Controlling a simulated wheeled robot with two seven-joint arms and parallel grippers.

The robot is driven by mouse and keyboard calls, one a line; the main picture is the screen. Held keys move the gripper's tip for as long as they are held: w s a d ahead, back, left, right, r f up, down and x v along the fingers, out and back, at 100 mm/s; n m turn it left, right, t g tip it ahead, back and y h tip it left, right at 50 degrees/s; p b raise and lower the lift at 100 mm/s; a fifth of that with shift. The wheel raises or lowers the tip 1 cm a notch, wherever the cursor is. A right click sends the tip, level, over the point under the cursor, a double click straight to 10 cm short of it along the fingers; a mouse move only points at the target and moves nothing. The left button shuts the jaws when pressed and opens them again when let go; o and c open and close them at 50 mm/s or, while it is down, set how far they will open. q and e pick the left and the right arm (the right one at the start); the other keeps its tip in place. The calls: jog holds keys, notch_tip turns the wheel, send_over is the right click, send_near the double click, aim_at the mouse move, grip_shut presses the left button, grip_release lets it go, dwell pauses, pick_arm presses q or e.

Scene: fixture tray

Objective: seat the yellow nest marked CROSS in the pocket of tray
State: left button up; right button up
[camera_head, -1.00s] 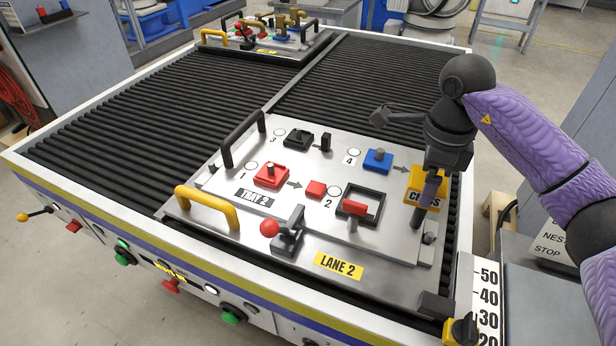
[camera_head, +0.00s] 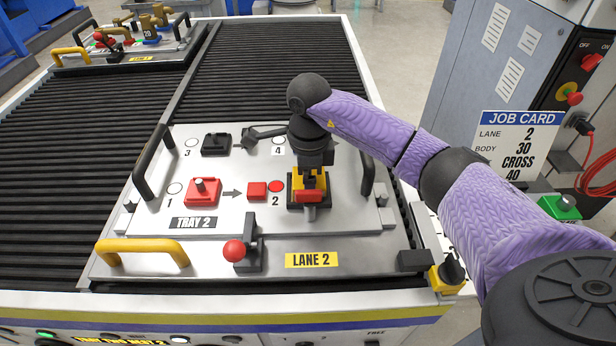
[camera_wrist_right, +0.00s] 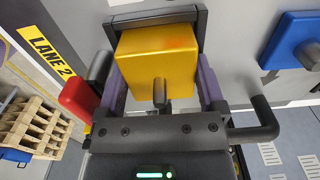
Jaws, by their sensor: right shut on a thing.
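In the head view the nest (camera_head: 322,181) is at the black-framed pocket (camera_head: 292,204) beside mark 2 on the tray (camera_head: 225,214). The black frame (camera_wrist_right: 152,18) rises close behind the nest in the wrist view. Whether the nest sits fully down is hidden by my gripper. A red-handled clamp (camera_wrist_right: 78,96) is beside the nest. My left gripper is not in view.
A red nest (camera_head: 203,192), a black part (camera_head: 215,145) and black handles (camera_head: 148,170) stand on the tray. A red-knobbed lever (camera_head: 235,251) is in front. A job card (camera_head: 518,145) reads CROSS.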

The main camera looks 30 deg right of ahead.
jog(key=shift+f, duration=0.1)
jog(key=o, duration=1.3)
jog(key=shift+o, duration=0.2)
jog(key=shift+r, duration=0.4)
notch_tip(320, 180, up, 12)
jog(key=p, duration=0.3)
jog(key=shift+f, duration=0.2)
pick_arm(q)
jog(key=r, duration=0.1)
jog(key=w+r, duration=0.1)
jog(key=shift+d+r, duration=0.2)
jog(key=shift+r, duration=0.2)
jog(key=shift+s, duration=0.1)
pick_arm(e)
jog(key=shift+a+f, duration=0.1)
